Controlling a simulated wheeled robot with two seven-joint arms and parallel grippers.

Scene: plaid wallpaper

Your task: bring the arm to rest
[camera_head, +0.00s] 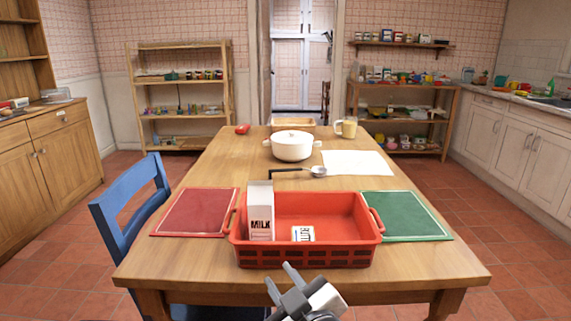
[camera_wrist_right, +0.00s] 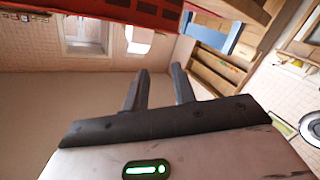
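My right gripper (camera_head: 281,275) is low in the head view, in front of the near table edge and the red crate (camera_head: 305,256). Its two fingers stand apart with nothing between them; the right wrist view also shows the open, empty fingers (camera_wrist_right: 161,72). My left gripper is in neither view. The crate stands near the front edge of the wooden table (camera_head: 215,170). A milk carton (camera_head: 261,215) stands upright in its left part, and a small white labelled item (camera_head: 303,233) lies inside near the front wall.
A red mat (camera_head: 195,213) and a green mat (camera_head: 407,216) flank the crate. Behind are a ladle (camera_head: 318,171), white paper (camera_head: 357,163), a white pot (camera_head: 292,147), a mug (camera_head: 348,128) and a wooden tray (camera_head: 293,123). A blue chair (camera_head: 128,205) stands at the table's left.

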